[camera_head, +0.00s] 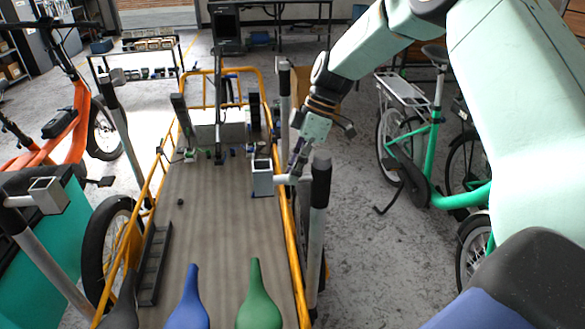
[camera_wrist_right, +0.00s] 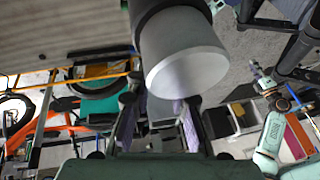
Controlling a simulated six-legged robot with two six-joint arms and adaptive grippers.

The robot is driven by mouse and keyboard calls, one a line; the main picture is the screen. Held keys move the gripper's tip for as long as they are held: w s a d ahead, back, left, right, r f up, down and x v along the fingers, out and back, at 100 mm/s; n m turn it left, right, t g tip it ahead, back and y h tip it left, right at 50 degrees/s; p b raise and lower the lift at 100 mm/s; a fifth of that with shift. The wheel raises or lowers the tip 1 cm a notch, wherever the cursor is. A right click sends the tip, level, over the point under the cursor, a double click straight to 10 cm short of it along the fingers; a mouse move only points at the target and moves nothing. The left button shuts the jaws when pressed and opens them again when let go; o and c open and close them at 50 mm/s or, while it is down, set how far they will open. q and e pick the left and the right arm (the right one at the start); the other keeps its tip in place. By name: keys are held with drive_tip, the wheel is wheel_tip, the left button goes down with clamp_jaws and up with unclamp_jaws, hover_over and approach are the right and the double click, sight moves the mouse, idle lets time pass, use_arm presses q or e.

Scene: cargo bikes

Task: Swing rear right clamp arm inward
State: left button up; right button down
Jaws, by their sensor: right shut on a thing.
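The right clamp arm nearer me has a grey post with a black top (camera_head: 320,185), a short pale crossbar (camera_head: 289,179) and a grey box-shaped pad (camera_head: 262,181). The pad hangs over the right edge of the cargo bed. My right gripper (camera_head: 298,166) reaches down from above and is shut on the crossbar, between post and pad. In the right wrist view, a large grey cylinder with a dark collar (camera_wrist_right: 187,65) fills the upper middle, close to the fingers of my right gripper (camera_wrist_right: 160,115); it hides their exact contact. My left gripper is not in view.
The cargo bed (camera_head: 215,220) has yellow side rails (camera_head: 288,235). Bike saddles, a blue one (camera_head: 190,302) and a green one (camera_head: 257,300), lie at its near end. Another clamp post (camera_head: 284,95) stands farther along the right rail. A green bike (camera_head: 430,150) stands right.

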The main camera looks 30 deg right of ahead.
drive_tip(key=c, duration=1.3)
unclamp_jaws()
drive_tip(key=shift+s, duration=0.15)
drive_tip(key=shift+o, duration=0.5)
drive_tip(key=v, duration=1.2)
